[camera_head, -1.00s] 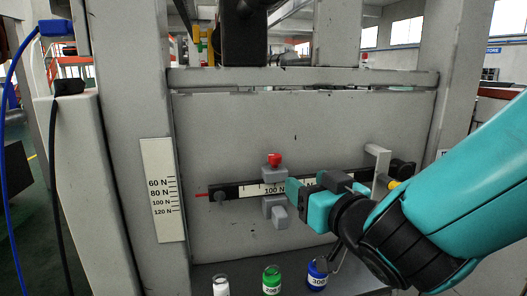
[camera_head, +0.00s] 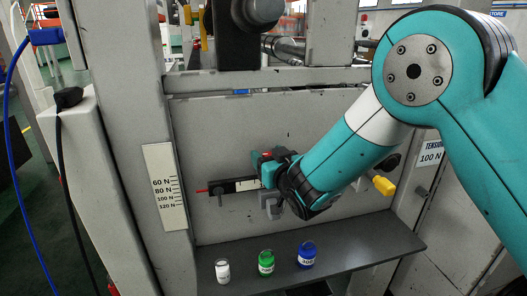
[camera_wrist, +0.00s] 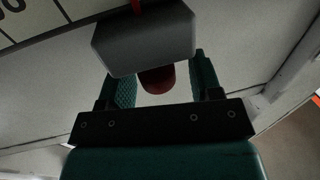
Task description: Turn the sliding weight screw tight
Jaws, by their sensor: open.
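The sliding weight screw is a red knob (camera_head: 266,154) on top of the sliding weight (camera_head: 267,199), a grey block on the dark scale bar (camera_head: 232,187). My gripper (camera_head: 262,160) is at the screw, reaching in from the right, and partly hides the weight. In the wrist view, the red screw (camera_wrist: 158,79) shows between the two open teal fingers (camera_wrist: 164,72), with a visible gap on its right side. The grey weight (camera_wrist: 145,41) lies just beyond the fingertips. I cannot tell whether a finger touches the screw.
Three small weights, white (camera_head: 222,271), green (camera_head: 266,262) and blue (camera_head: 307,254), stand on the dark shelf (camera_head: 360,243) below. A force scale plate (camera_head: 165,187) is at the left. A yellow handle (camera_head: 383,186) sits right of my arm.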

